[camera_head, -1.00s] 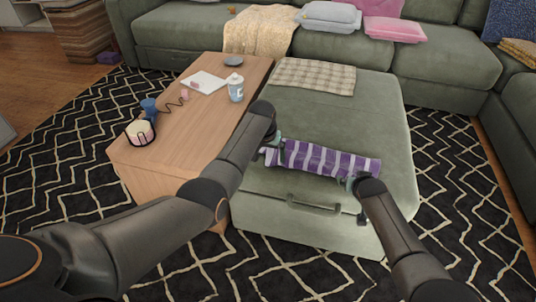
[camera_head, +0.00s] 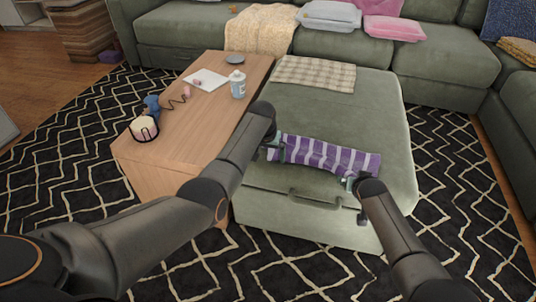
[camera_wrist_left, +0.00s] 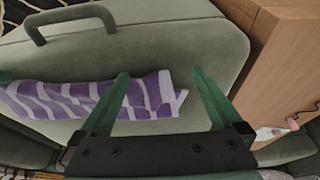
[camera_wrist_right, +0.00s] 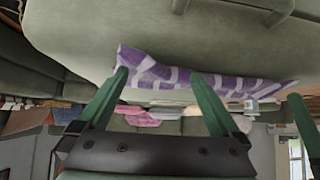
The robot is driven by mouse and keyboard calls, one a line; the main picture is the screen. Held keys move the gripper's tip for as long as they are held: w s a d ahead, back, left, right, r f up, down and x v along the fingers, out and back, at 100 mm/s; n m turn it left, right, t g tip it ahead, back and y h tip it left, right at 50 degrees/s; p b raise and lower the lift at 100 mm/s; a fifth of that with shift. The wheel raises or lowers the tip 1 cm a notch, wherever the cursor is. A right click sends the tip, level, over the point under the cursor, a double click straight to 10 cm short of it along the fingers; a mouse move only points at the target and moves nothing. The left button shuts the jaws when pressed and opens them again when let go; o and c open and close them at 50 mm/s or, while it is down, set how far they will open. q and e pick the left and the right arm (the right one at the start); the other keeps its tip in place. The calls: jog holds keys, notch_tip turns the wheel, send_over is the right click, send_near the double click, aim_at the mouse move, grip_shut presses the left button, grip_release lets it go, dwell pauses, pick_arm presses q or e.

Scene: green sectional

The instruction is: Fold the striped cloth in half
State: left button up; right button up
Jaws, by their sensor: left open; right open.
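The purple-and-white striped cloth (camera_head: 325,155) lies as a narrow, rumpled strip near the front of the green ottoman top (camera_head: 375,110). My left gripper (camera_head: 275,150) is at the cloth's left end. In the left wrist view the left gripper (camera_wrist_left: 163,88) has its fingers spread, with the cloth (camera_wrist_left: 70,98) behind and between them. My right gripper (camera_head: 352,181) is at the cloth's right front corner. In the right wrist view the right gripper (camera_wrist_right: 158,82) has its fingers apart, with the cloth (camera_wrist_right: 175,78) across them. Contact between fingers and cloth is hard to tell.
A checked cloth (camera_head: 315,73) lies at the ottoman's back. A wooden table (camera_head: 190,125) on the left holds a bottle (camera_head: 237,84), a candle jar (camera_head: 143,129) and a blue item (camera_head: 151,104). The ottoman's middle is clear. The sofa (camera_head: 440,63) stands behind.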

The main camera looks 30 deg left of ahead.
pick_arm(q)
jog(key=shift+r, duration=0.15)
notch_tip(320, 180, up, 8)
jog(key=p, duration=0.8)
jog(key=shift+f, duration=0.2)
